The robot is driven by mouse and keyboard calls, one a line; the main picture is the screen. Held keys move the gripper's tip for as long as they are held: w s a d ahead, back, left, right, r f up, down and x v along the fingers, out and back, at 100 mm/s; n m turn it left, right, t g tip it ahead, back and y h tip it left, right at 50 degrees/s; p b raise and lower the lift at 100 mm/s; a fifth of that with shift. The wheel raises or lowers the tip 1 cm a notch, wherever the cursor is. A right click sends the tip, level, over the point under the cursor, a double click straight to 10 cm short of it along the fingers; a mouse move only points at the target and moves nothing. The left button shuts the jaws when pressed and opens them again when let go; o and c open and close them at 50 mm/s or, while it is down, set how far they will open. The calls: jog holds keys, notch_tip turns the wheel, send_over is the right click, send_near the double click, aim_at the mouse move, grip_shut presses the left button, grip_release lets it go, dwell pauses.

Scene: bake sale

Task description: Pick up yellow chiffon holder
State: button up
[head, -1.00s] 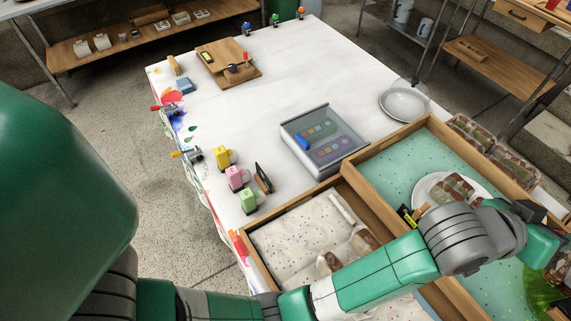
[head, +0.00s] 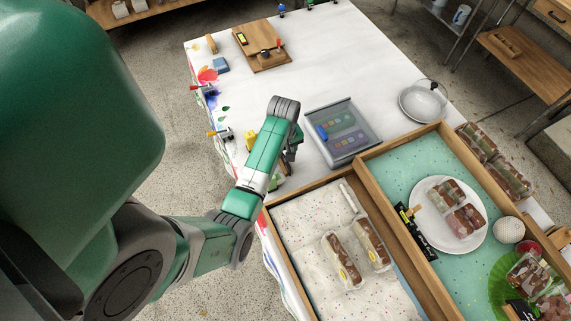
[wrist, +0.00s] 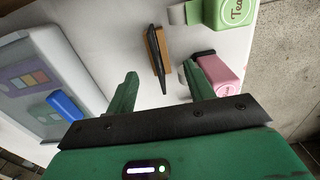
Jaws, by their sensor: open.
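The yellow holder (head: 250,140) shows in the head view at the table's left edge, partly hidden behind my arm. I cannot make it out in the wrist view. My gripper (wrist: 160,84) is open and empty above the table, its fingers wide apart in the wrist view. A pink holder (wrist: 224,72) with a dark top is just beyond the right finger; a green holder (wrist: 235,12) is farther up at the top edge. In the head view my wrist hides the fingers and the pink holder, and the green holder (head: 277,182) shows only in part.
A dark, slim item with a wooden part (wrist: 157,52) lies between the fingers' lines. Wooden-walled trays (head: 318,186) with packed cakes stand at the front. The table's back middle is clear.

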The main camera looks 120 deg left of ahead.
aim_at(285, 166)
notch_tip(285, 166, down, 6)
jog(key=shift+w+d+r+b, duration=0.1)
jog(key=shift+w+b, duration=0.05)
jog(key=shift+b, duration=0.75)
jog(key=c, duration=1)
jog(key=shift+c, duration=0.2)
jog(key=shift+r, duration=0.1)
notch_tip(285, 166, up, 10)
jog(key=p, duration=0.3)
